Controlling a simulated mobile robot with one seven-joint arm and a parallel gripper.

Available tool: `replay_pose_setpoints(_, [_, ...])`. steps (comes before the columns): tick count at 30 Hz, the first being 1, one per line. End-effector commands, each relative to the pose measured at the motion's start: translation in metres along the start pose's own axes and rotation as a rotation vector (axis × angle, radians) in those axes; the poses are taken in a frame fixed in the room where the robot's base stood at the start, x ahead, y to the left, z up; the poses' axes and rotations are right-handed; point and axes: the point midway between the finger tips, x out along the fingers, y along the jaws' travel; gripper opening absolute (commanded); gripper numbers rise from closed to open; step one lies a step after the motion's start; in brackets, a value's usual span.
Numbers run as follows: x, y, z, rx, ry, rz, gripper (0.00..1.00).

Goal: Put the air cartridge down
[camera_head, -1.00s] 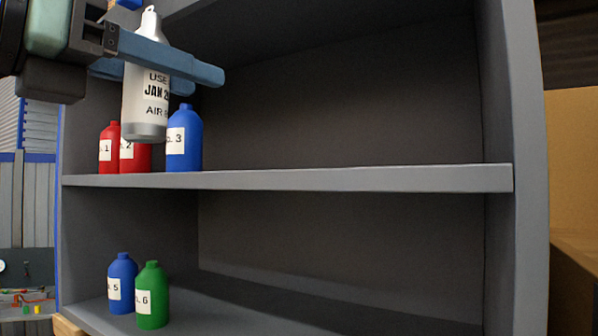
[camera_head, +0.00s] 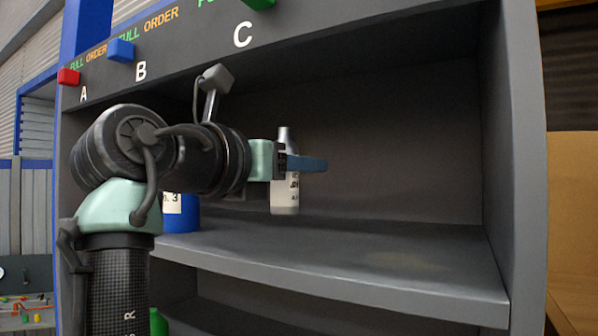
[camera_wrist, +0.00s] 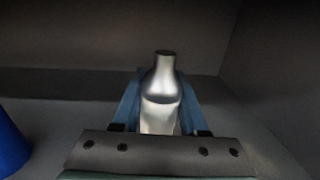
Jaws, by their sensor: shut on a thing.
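The air cartridge (camera_head: 285,194) is a white and silver bottle with a narrow neck and dark print. My gripper (camera_head: 305,164) is shut on it, one blue finger showing across its upper body in the head view. The cartridge hangs upright inside the shelf bay, and its base appears above the upper shelf board (camera_head: 370,262). In the wrist view the cartridge (camera_wrist: 161,95) stands between the two blue fingers of my gripper (camera_wrist: 160,100). Its lower part is hidden there by the gripper's body.
The shelf's middle and right are clear, bounded by the right side wall (camera_head: 520,170).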

Motion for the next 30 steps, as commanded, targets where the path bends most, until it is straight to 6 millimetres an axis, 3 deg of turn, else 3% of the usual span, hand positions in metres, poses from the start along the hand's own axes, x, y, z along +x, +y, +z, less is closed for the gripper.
replay_pose_setpoints(12, [0.001, 0.000, -0.033, -0.001, 0.001, 0.000, 0.00])
replay_pose_setpoints(24, [0.001, 0.000, -0.038, 0.000, -0.001, 0.000, 0.00])
replay_pose_setpoints(25, [0.001, 0.000, -0.038, 0.000, 0.001, 0.000, 0.48])
replay_pose_setpoints(29, [0.001, 0.000, -0.038, 0.000, 0.001, 0.000, 0.71])
replay_pose_setpoints(30, [0.001, 0.000, -0.038, 0.000, 0.001, 0.000, 0.72])
